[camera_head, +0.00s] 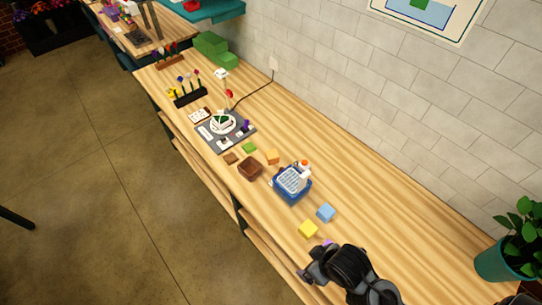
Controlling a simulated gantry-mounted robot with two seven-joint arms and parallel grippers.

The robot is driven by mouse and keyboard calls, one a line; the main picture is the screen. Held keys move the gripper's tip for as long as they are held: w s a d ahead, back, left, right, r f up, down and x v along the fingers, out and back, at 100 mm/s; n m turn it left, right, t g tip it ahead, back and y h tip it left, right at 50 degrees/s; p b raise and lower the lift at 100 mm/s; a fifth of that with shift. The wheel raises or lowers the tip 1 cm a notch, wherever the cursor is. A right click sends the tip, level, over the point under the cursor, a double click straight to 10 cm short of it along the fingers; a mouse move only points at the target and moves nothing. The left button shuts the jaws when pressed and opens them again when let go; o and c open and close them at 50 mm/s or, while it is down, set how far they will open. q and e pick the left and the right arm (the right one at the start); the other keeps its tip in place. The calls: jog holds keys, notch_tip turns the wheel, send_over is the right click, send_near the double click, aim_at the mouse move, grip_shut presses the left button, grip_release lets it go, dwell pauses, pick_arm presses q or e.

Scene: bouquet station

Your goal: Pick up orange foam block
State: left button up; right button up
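The orange foam block (272,157) is a small cube on the wooden table, just behind the brown bowl-like container (250,169) and beside a flat green block (249,147). My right gripper (312,259) is dark, at the bottom of the view, well apart from the orange block and toward the near end of the table. Its fingers are small and partly hidden, so I cannot tell whether they are open. A small purple thing (328,242) shows at its edge. My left gripper is not in view.
A blue basket (292,187) with a white, orange-capped bottle (305,171) stands between the gripper and the orange block. Blue (326,212) and yellow (308,229) blocks lie nearer. A grey mat (211,143) lies beyond. Table along the wall (385,195) is clear.

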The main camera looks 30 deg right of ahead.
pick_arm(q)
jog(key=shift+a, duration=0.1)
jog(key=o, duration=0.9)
